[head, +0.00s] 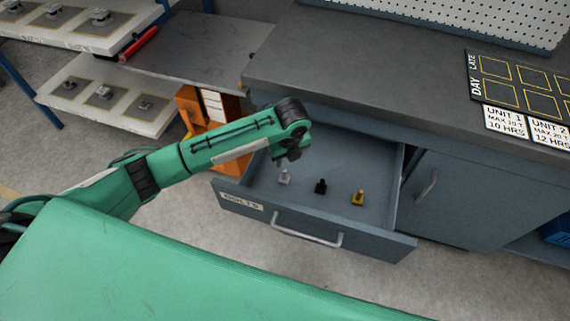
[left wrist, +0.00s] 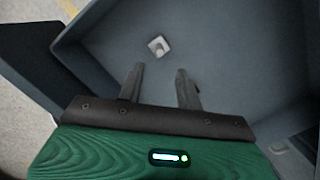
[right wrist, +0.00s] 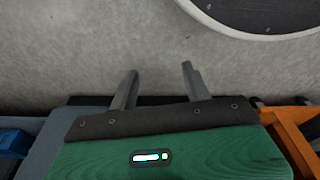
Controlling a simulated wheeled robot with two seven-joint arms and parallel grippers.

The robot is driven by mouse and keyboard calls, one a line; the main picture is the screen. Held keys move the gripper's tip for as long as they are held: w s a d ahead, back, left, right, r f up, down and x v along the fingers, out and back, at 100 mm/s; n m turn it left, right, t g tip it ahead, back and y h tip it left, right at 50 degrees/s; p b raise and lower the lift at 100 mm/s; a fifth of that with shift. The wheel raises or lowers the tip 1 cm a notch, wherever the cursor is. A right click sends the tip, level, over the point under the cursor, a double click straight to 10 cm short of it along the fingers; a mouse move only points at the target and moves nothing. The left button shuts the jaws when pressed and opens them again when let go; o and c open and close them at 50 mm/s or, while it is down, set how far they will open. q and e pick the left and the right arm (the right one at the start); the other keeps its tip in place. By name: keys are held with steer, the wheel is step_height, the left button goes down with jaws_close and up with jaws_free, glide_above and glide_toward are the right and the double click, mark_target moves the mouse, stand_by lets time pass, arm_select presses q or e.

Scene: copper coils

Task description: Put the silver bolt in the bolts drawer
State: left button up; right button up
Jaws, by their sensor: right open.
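The bolts drawer (head: 262,223) is pulled open under the counter, with a label that seems to read BOLTS. The silver bolt (head: 284,177) stands inside it, on the left part of its floor. The silver bolt also shows in the left wrist view (left wrist: 158,46), just beyond the fingertips. My left gripper (head: 286,156) is above the drawer near the silver bolt; its fingers (left wrist: 160,67) are apart with nothing between them. My right gripper (right wrist: 160,67) is open and empty over grey floor, out of the head view.
A black bolt (head: 321,186) and a yellow bolt (head: 358,198) stand in the same drawer. Its handle (head: 307,234) faces front. The counter (head: 400,75) overhangs the drawer's back. Shelves (head: 110,115) with small parts are at left. An orange cabinet (head: 190,105) stands beside the drawer.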

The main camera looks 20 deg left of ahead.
arm_select(q)
steer(key=shift+s+d+r, duration=0.1)
steer(key=shift+r, duration=0.65)
steer(key=shift+s+d+r, duration=0.1)
steer(key=shift+r, duration=0.65)
arm_select(e)
steer(key=shift+w+f, duration=0.1)
steer(key=shift+f, duration=0.3)
